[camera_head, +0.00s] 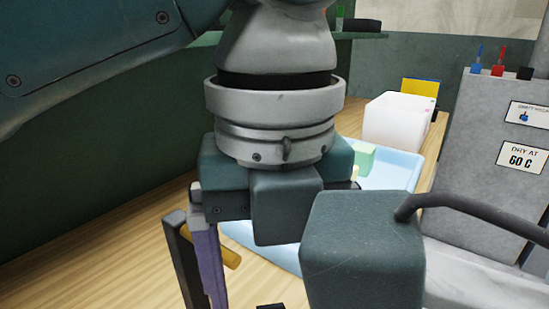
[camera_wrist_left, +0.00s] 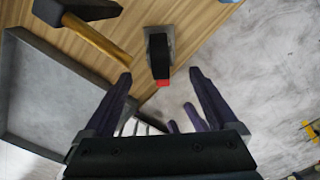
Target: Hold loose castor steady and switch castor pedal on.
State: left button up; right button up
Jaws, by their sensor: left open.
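The castor (camera_wrist_left: 160,48) lies on the wooden bench in the left wrist view. It has a grey plate, a dark wheel and a red pedal (camera_wrist_left: 164,83) at its lower end. My left gripper (camera_wrist_left: 160,76) is open, with its purple fingers apart on either side of the pedal end in the picture; I see no contact. In the head view my left gripper (camera_head: 207,265) points down over the bench, and the castor is not visible there. Two small purple shapes (camera_wrist_left: 180,124) between my left fingers may be my right gripper's fingertips; their state is unclear.
A hammer (camera_wrist_left: 98,38) and a grey tray (camera_wrist_left: 65,128) lie left of the castor. Grey floor shows beyond the bench edge on the right. In the head view, a blue tray (camera_head: 398,178), a white box (camera_head: 398,120) and a grey machine (camera_head: 480,140) stand to the right.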

aim_at(279, 305)
pick_arm(q)
notch_tip(279, 305, down, 8)
jog(key=shift+r, duration=0.25)
jog(key=shift+c, duration=0.4)
grip_shut()
dwell(0.3)
